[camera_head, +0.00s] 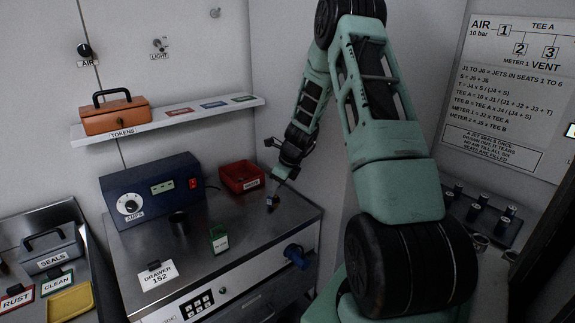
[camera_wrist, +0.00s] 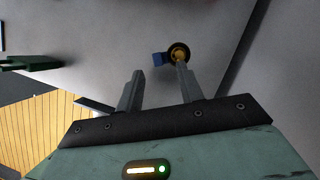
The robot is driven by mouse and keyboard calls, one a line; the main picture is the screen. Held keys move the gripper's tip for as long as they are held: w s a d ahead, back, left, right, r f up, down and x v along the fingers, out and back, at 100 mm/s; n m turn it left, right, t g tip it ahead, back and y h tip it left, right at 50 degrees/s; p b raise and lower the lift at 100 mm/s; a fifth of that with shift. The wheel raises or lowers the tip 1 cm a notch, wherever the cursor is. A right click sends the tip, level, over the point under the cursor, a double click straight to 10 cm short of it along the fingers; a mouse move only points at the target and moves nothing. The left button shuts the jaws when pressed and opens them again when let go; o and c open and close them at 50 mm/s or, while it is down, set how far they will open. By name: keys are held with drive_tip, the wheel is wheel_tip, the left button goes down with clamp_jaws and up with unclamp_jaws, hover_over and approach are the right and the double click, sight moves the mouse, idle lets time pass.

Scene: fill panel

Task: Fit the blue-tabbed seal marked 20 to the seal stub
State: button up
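A round black piece with a brass-coloured centre (camera_wrist: 178,52) and a blue tab (camera_wrist: 159,59) lies or stands on the grey surface in the wrist view. No number is legible on it, and I cannot tell whether the brass part is a separate stub. My gripper (camera_wrist: 158,78) is open, its two fingers apart with nothing visible between them. The right fingertip overlaps the lower edge of the round piece in the picture; contact is unclear. In the head view my gripper (camera_head: 273,193) points down over the right part of the steel bench (camera_head: 200,268). I cannot identify the seal stub there.
A red bin (camera_head: 241,177), a blue AMPS box (camera_head: 152,192), a dark cup (camera_head: 179,223) and a green block (camera_head: 219,239) stand on the bench. A grey SEALS box (camera_head: 50,251) sits at left.

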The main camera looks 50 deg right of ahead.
drive_tip(key=a+b+v, duration=0.1)
drive_tip(key=v, duration=1.1)
drive_tip(key=shift+s+d+r, duration=0.15)
drive_tip(key=shift+d, duration=0.15)
drive_tip(key=a+r+n+g+y, duration=0.25)
drive_tip(key=a+n, duration=1.55)
drive_tip(key=a, duration=1.2)
drive_tip(key=s+a+n+g+h, duration=0.1)
drive_tip(key=s+a+n, duration=0.7)
drive_tip(key=s+n, duration=0.3)
drive_tip(key=s+a+n+g+h, duration=0.1)
drive_tip(key=s+a+n+h, duration=0.1)
drive_tip(key=s+a+n, duration=0.7)
drive_tip(key=s+n, duration=0.2)
drive_tip(key=shift+s+a+r+n, duration=0.2)
drive_tip(key=shift+s+a+n, duration=0.05)
drive_tip(key=shift+n, duration=0.05)
drive_tip(key=shift+s, duration=0.1)
